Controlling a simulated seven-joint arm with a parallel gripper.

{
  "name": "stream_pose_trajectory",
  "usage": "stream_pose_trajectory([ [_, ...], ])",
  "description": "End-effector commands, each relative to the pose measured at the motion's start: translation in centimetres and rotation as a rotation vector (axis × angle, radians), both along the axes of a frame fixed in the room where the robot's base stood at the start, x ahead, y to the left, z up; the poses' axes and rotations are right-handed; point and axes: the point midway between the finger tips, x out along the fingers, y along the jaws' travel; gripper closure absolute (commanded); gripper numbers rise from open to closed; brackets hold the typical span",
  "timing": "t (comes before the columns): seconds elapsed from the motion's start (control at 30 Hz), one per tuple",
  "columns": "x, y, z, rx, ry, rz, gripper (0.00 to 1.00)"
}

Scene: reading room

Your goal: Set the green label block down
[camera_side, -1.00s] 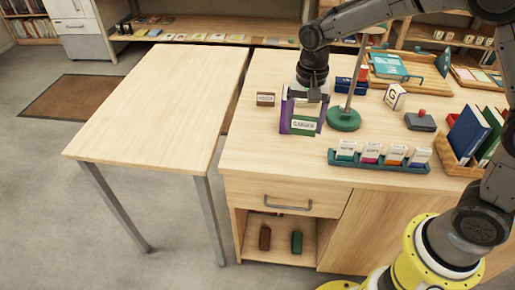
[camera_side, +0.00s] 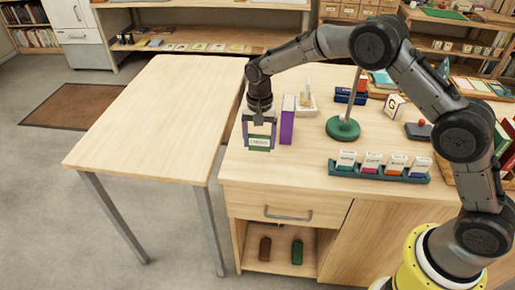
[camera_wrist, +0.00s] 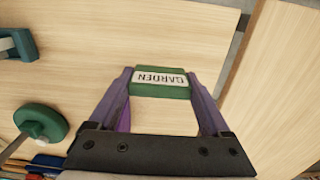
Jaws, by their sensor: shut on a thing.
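The green label block (camera_side: 258,147), with a white label, is between the fingers of my gripper (camera_side: 259,133). In the wrist view the block (camera_wrist: 162,91) spans the fingertips and its label reads GARDEN, upside down. My gripper is shut on it, low over the left part of the drawer counter (camera_side: 285,165). I cannot tell whether the block's underside touches the counter.
A purple upright thing (camera_side: 287,120) stands close to the right of my gripper. A lamp-like stand with a green base (camera_side: 342,128) and a green rack (camera_side: 380,173) of labelled blocks are farther right. A bare table (camera_side: 150,120) lies left, past a narrow gap.

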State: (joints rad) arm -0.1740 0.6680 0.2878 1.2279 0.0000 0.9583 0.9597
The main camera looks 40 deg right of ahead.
Motion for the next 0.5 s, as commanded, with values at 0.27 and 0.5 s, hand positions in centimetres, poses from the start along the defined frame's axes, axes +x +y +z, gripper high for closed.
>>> stream_pose_trajectory([
  [0.27,0.7,0.1,-2.0,-0.001,0.002,0.0,0.73],
  [0.5,0.8,0.1,-4.0,0.0,-0.001,0.0,0.73],
])
